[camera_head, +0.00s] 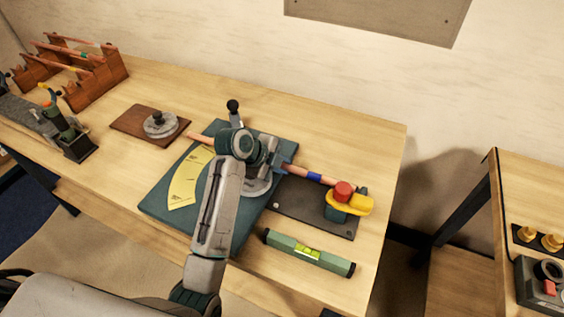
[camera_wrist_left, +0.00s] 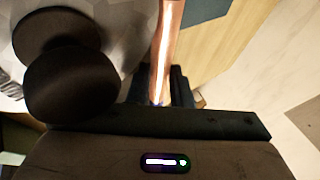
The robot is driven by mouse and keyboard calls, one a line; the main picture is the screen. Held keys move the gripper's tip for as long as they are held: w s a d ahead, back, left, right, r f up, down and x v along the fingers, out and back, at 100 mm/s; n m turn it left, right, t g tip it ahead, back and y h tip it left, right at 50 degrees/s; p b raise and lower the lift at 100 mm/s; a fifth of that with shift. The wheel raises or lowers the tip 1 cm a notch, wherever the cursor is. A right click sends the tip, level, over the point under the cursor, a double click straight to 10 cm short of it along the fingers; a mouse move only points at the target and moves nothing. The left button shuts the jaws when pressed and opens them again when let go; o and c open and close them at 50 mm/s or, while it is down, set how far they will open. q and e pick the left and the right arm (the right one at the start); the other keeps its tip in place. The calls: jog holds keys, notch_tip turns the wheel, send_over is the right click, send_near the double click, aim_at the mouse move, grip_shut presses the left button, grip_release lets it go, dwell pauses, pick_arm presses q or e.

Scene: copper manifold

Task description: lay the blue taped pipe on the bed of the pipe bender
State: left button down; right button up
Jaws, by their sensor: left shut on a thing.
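The blue taped pipe is copper with a blue band (camera_head: 314,177). It runs across the pipe bender, its left end (camera_head: 197,137) showing past my arm and its right end near a yellow clamp. My left gripper (camera_head: 277,163) is shut on the pipe above the bender. In the left wrist view the copper pipe (camera_wrist_left: 169,40) stands between the dark fingers (camera_wrist_left: 160,92). The pipe bender has a blue-green base (camera_head: 160,205), a yellow angle scale (camera_head: 187,182) and a black-knobbed lever (camera_head: 232,105). My arm hides its middle. I cannot tell whether the pipe touches the bed. My right gripper is out of view.
A yellow clamp with a red knob (camera_head: 343,191) stands on a dark plate (camera_head: 300,197) right of the bender. A green level (camera_head: 308,252) lies in front. A wooden pipe rack (camera_head: 95,82) and a brown board (camera_head: 128,122) with a metal disc are at the left.

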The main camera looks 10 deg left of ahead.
pick_arm(q)
jog(key=shift+s+d+p, duration=0.1)
jog(key=shift+d+p, duration=0.2)
jog(key=shift+d, duration=0.3)
dwell(0.6)
jog(key=c, duration=0.9)
grip_release()
jog(key=shift+f, duration=0.1)
notch_tip(320, 180, up, 7)
jog(key=p, duration=0.6)
jog(key=shift+p, duration=0.35)
